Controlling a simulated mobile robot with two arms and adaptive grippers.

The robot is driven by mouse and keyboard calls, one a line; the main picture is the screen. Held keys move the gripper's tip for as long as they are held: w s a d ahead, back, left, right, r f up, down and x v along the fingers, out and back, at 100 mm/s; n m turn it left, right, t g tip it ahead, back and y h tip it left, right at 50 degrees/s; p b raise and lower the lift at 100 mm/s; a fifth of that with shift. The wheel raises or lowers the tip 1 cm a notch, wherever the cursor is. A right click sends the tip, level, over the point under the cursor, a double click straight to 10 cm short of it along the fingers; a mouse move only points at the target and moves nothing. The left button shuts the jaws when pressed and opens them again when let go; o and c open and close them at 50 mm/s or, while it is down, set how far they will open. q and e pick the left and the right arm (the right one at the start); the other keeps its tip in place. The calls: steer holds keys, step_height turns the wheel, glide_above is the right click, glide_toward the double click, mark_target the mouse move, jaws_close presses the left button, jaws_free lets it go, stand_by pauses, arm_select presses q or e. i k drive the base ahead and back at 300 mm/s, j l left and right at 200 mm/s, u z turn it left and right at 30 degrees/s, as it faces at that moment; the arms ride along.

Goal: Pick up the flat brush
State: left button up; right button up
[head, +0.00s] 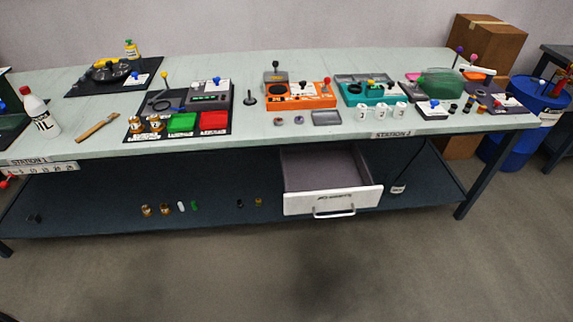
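The flat brush (97,127) appears to be the flat tan, wooden-looking tool lying on the pale green tabletop at the left. It lies at a slant between the white oil bottle (40,115) and the black mat with the brass parts, apart from both. Its bristles are too small to make out. Neither of my grippers shows in the head view.
The long workbench (250,132) carries several stations. Brass pieces, a green tray (182,123) and a red tray (214,121) are right of the brush. An open drawer (332,199) juts out below the top. The floor in front is clear.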

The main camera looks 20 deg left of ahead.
mark_target(113, 116)
steer(key=u, duration=1.7)
steer(key=z, duration=0.35)
steer(key=i+j+z, duration=0.3)
steer(key=z, duration=0.15)
steer(key=i+j+z, duration=0.45)
steer(key=k+l, duration=0.05)
steer(key=k, duration=0.05)
